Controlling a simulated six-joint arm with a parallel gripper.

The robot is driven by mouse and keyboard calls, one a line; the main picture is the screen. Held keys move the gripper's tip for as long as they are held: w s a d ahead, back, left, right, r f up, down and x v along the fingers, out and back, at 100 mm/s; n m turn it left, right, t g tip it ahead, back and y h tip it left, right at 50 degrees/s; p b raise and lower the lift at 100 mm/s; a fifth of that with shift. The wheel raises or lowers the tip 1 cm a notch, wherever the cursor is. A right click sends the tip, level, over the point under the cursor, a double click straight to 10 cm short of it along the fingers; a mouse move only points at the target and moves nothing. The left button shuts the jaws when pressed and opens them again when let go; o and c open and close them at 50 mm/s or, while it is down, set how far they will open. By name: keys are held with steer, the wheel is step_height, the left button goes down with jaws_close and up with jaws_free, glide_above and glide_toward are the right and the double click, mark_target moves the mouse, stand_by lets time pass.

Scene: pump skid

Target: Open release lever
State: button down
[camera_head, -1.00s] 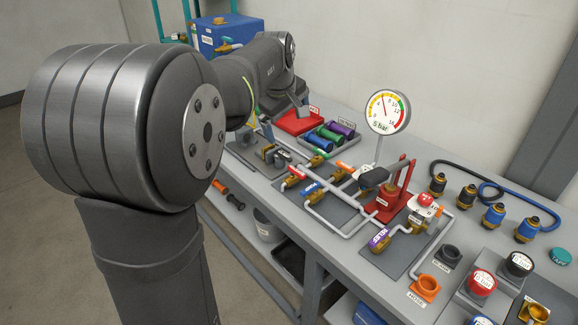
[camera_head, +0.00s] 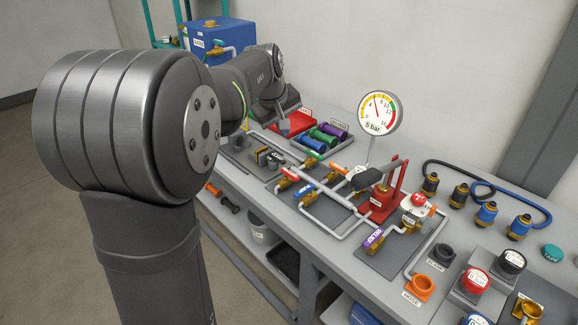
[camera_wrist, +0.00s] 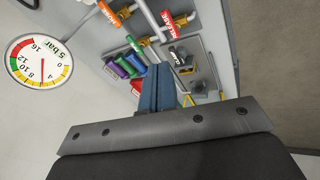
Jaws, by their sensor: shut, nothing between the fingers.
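The release lever (camera_wrist: 172,22) is a red-orange handle on a brass valve, its label readable at the top of the wrist view. It appears to be the red handle (camera_head: 290,172) on the pipework in the head view. My gripper (camera_wrist: 158,70) shows two blue-grey fingers closed together with nothing between them. In the wrist view the lever lies beyond the fingertips, apart from them. In the head view my gripper (camera_head: 284,131) is above the back left part of the bench, behind and left of the red handle. My arm hides part of the bench's left end.
A pressure gauge (camera_head: 379,112) stands upright behind the pipework. An orange handle (camera_head: 341,169), a blue handle (camera_head: 303,190), a purple relief valve (camera_head: 374,240) and a red hand pump (camera_head: 384,203) are close by. Coloured cylinders (camera_head: 323,137) lie in a tray near my gripper.

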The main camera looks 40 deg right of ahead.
steer(key=w+d+f+m+g+h, duration=0.1)
steer(key=d+f+m, duration=0.2)
steer(key=f+m, duration=0.35)
steer(key=m+h, duration=0.2)
steer(key=m, duration=0.7)
glide_above(290, 176)
steer(key=shift+g, duration=0.3)
steer(key=shift+a+f, duration=0.2)
steer(key=shift+f, duration=2.55)
steer(key=x, duration=1)
steer(key=shift+f, duration=0.1)
steer(key=shift+a, duration=2)
